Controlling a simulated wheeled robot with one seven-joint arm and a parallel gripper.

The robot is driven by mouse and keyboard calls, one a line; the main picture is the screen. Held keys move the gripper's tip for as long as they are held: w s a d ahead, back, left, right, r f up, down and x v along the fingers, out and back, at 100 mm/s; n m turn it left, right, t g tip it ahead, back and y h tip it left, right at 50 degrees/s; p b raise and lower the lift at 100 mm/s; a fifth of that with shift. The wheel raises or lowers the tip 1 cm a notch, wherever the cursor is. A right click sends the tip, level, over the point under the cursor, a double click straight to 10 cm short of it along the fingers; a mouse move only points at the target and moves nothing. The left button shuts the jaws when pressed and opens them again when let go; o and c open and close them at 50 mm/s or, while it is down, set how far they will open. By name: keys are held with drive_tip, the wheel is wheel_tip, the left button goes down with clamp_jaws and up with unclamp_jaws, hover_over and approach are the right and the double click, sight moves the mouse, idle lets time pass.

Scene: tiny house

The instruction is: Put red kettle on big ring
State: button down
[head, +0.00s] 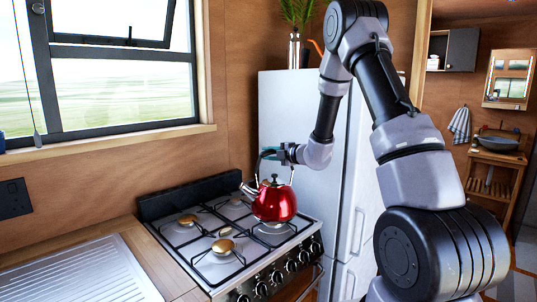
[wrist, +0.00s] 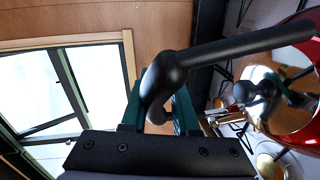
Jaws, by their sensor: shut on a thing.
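The red kettle (head: 273,203) is upright over the right part of the gas stove (head: 213,268). Its black handle stands above it. My gripper (head: 268,154) is shut on the handle from above. In the wrist view, the teal fingers of my gripper (wrist: 158,108) close around the black handle (wrist: 230,50), and part of the red kettle (wrist: 302,118) shows at the right edge. The kettle hides much of the burner below it. I cannot tell whether its base touches the grate.
A white fridge (head: 335,190) stands right behind the stove. A metal draining board (head: 75,275) lies on the counter to the left. A window (head: 110,75) is in the back wall. The left part of the stove top is clear.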

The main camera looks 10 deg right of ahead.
drive_tip(key=shift+f, duration=0.4)
idle(0.5)
drive_tip(key=c, duration=0.6)
unclamp_jaws()
drive_tip(key=shift+f, duration=0.2)
drive_tip(key=v, duration=1)
drive_tip(key=s+a+r+n+g+y, duration=0.1)
drive_tip(key=s+a+r+n+g, duration=0.4)
drive_tip(key=s+n, duration=0.5)
drive_tip(key=s+a+r+n+g+y, duration=0.1)
drive_tip(key=s+a+r+n+g, duration=0.25)
drive_tip(key=s+r+n, duration=0.65)
drive_tip(key=s+d+r+n+t+h, duration=0.2)
drive_tip(key=s+d+n+h, duration=0.7)
drive_tip(key=n, duration=1.5)
drive_tip(key=s+d, duration=0.2)
drive_tip(key=s, duration=0.2)
